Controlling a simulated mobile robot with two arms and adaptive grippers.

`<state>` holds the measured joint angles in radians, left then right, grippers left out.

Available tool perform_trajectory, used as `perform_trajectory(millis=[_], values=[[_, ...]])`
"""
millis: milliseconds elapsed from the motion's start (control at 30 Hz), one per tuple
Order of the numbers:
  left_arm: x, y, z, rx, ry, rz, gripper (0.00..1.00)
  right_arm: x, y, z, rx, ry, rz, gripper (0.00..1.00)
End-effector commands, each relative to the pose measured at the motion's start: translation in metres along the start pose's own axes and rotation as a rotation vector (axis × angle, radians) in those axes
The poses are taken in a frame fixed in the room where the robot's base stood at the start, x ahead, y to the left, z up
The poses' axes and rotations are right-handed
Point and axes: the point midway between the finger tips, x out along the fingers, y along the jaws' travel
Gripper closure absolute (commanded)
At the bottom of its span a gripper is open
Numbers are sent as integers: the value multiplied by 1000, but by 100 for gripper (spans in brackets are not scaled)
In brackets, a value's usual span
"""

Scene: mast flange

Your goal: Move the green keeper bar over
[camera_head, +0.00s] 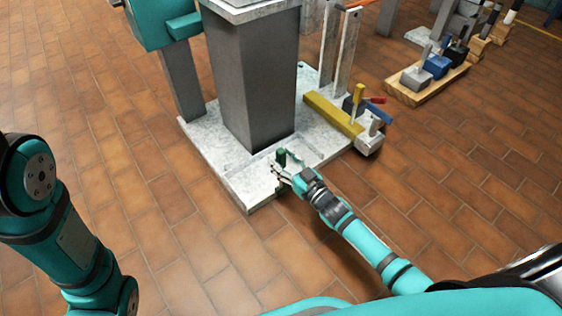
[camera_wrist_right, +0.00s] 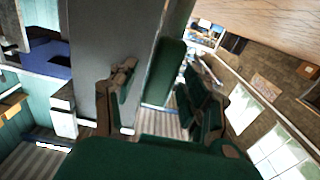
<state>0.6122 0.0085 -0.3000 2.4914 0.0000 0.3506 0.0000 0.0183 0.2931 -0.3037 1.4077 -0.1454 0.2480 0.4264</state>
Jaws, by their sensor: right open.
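The green keeper bar (camera_head: 281,157) shows in the head view as a small dark green upright piece on the pale base plate (camera_head: 245,190), in front of the grey mast column (camera_head: 255,85). My right gripper (camera_head: 283,173) is open, low over the plate and right beside the bar. In the right wrist view, a dark green upright bar (camera_wrist_right: 165,72) stands beyond and between the spread fingers of my right gripper (camera_wrist_right: 165,100). Whether a finger touches it I cannot tell. My left arm shows at the left, but its gripper is out of view.
A yellow bar (camera_head: 333,113) lies on the right part of the plate, near a clamp-like piece with red and blue handles (camera_head: 370,112). A wooden tray (camera_head: 425,85) with several blocks sits on the floor at upper right. The tiled floor (camera_head: 140,130) at left is clear.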

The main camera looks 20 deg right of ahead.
Motion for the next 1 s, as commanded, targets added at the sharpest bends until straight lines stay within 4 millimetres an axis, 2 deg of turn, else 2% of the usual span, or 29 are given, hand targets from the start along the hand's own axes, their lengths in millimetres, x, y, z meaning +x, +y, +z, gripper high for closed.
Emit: perform_trajectory(millis=[133,400,767,1000], values=[[2,2,-5,2,15,5,60,9,0,0,-1,1,0,52],[3,2,-5,2,16,6,60,10,0,0,0,0,0,52],[3,2,-5,2,16,7,60,10,0,0,0,0,0,98],[3,2,-5,2,16,7,60,10,0,0,0,0,0,100]])
